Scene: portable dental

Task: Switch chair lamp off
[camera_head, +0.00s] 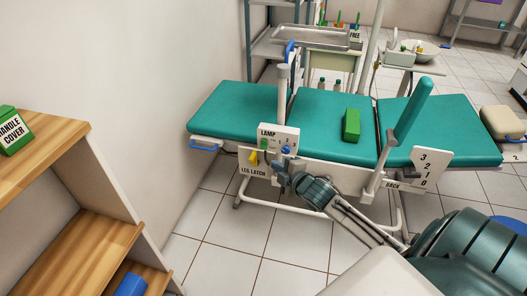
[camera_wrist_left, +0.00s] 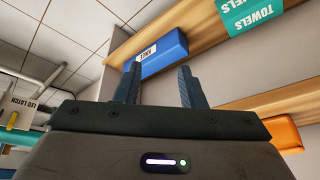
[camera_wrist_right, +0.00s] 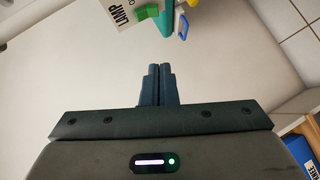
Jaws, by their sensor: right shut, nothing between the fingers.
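The chair lamp panel (camera_head: 292,134) is a white plate marked LAMP on the near side of the green chair. In the right wrist view the green switch (camera_wrist_right: 146,20) and part of the panel (camera_wrist_right: 122,10) show at the top edge. My right gripper (camera_head: 281,168) is just below the panel, shut and empty. Its closed fingers (camera_wrist_right: 158,72) appear apart from the switch. My left gripper (camera_wrist_left: 158,84) is open and empty, and shows only in its own wrist view.
A yellow lever (camera_head: 253,157) stands at the LEG LATCH plate left of the lamp panel. A green box (camera_head: 351,125) lies on the chair. A wooden shelf (camera_head: 92,235) is at the left. A blue box (camera_wrist_left: 163,54) and an orange one (camera_wrist_left: 286,134) are near my left gripper.

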